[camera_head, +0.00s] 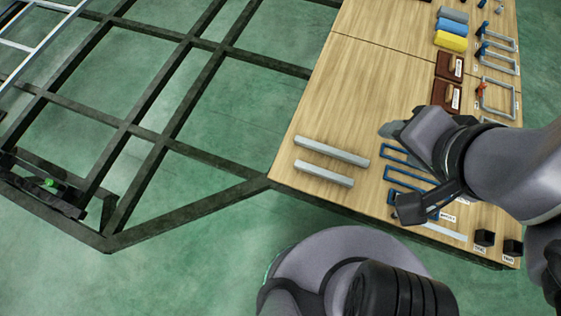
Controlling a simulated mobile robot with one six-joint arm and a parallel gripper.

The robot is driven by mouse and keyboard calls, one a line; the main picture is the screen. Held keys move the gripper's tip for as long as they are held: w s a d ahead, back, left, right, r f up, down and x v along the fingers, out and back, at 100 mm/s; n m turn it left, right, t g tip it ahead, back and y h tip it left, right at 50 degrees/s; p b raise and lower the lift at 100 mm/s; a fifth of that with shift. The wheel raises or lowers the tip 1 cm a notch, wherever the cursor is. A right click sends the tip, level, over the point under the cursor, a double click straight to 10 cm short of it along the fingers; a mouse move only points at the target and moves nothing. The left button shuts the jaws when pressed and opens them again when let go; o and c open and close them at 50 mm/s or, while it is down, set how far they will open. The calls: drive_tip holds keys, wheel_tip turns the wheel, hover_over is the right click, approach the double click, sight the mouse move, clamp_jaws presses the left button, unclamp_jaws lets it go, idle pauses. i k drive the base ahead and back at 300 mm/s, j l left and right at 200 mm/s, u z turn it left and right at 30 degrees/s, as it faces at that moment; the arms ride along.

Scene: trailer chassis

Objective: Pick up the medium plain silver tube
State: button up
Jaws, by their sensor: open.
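Two plain silver tubes lie side by side near the table's left front edge. The upper tube (332,151) looks slightly longer than the lower tube (324,173). A thin silver strip (443,232) lies farther right near the front edge, partly covered by my arm. I cannot tell for certain which one is the medium tube. My gripper (392,130) is over the table to the right of the two tubes, apart from them, near blue frames. It is open, but its fingertips are hard to make out.
Blue rectangular frames (402,174) lie partly under my arm. Brown boxes (449,67), yellow (451,42) and blue blocks, and handle-like frames (497,96) line the right side. Black blocks (484,237) sit at the front right. A dark chassis frame (150,135) adjoins the table's left. The wooden table (360,85) is clear behind the tubes.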

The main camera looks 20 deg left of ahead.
sight(307, 167)
drive_tip(key=k+u, duration=0.1)
drive_tip(key=u, duration=0.35)
drive_tip(key=i+j+z, duration=0.15)
drive_tip(key=j+z, duration=1.15)
drive_tip(key=j, duration=0.2)
drive_tip(key=j+z, duration=0.4)
drive_tip(key=k+j, duration=0.05)
drive_tip(key=j, duration=0.05)
